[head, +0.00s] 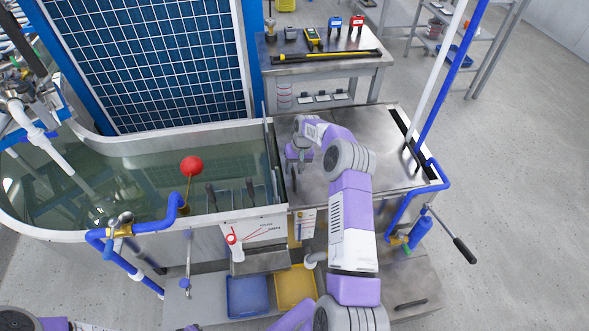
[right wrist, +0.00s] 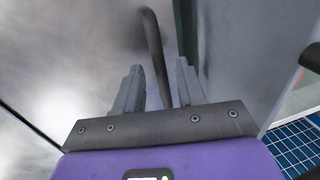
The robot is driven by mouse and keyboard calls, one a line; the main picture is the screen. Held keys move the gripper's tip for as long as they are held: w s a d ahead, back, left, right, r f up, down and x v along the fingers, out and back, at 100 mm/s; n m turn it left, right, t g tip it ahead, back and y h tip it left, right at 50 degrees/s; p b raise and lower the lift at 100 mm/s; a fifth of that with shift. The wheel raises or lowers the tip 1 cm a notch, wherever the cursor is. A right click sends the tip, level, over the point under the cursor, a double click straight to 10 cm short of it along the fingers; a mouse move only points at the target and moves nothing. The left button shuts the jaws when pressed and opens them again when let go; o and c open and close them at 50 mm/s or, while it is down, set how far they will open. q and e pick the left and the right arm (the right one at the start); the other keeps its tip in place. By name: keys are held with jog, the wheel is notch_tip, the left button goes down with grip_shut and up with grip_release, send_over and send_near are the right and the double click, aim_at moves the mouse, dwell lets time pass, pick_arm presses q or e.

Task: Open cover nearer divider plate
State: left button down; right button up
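The steel cover (head: 325,183) beside the divider plate (head: 271,160) lies flat to the right of the water tank. Its dark bar handle (head: 293,184) is just below my right gripper (head: 299,157). In the right wrist view the handle (right wrist: 152,45) runs between the two fingers of the right gripper (right wrist: 160,88). The fingers stand apart, with a gap visible on both sides of the bar. The divider plate (right wrist: 228,60) rises close to the right finger there. My right arm hides part of the steel top. My left gripper is out of view; only left arm parts show at the lower left.
The water tank (head: 120,147) with a red float ball (head: 191,165) lies left of the plate. Blue and white pipes (head: 440,110) rise at the right edge of the steel top. A workbench (head: 330,65) stands behind. Blue (head: 247,296) and yellow (head: 296,287) trays sit below.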

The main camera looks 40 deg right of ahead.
jog(key=shift+c, duration=0.2)
grip_shut()
